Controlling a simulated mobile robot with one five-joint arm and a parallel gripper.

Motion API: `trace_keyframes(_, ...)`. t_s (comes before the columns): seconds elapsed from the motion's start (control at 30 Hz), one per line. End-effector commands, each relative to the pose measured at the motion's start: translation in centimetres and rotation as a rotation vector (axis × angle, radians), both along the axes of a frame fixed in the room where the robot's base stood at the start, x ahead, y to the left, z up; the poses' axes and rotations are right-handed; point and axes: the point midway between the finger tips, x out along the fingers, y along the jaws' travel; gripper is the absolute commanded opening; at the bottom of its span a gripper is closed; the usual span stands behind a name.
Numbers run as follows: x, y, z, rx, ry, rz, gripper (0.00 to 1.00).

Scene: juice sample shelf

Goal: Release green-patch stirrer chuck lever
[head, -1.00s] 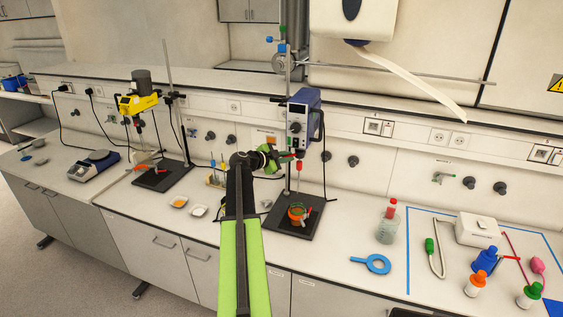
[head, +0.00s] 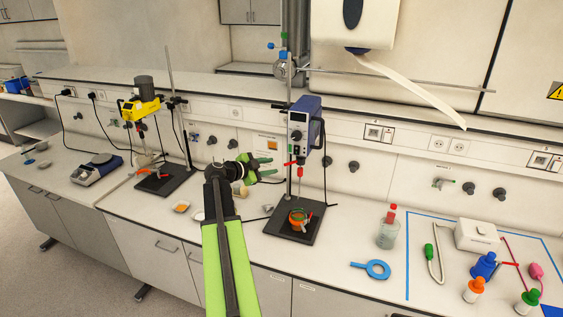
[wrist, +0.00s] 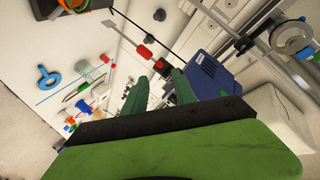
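The blue overhead stirrer (head: 304,125) hangs on its stand, with a red chuck (head: 300,171) below it and a small red lever (head: 290,163) reaching left. I cannot make out a green patch on it. In the wrist view the blue housing (wrist: 205,72) is at the right and the red chuck (wrist: 145,52) lies beyond the fingertips. My gripper (head: 274,165) is left of the chuck, its green fingers spread and empty. In the wrist view the fingers (wrist: 160,77) also stand apart, with nothing between them. The gripper appears apart from the lever.
An orange vessel (head: 298,217) stands on the black base (head: 280,232) under the blue stirrer. A yellow stirrer (head: 140,108) stands farther left. A bottle with a red cap (head: 387,230) and a blue ring (head: 376,269) are at the right. The front of the bench between has free room.

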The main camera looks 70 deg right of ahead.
Motion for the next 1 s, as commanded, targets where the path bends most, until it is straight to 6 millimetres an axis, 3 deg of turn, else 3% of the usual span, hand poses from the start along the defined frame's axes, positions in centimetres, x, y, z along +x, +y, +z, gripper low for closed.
trace_keyframes(0.1,1.4,2.8,1.3,0.0,0.0,0.001,0.33)
trace_keyframes(0.3,3.0,5.3,2.1,0.0,0.0,0.001,0.33)
trace_keyframes(0.9,3.4,5.9,2.1,-0.001,0.0,-0.001,0.33)
trace_keyframes(1.0,5.2,6.6,1.2,-0.001,0.0,0.026,0.33)
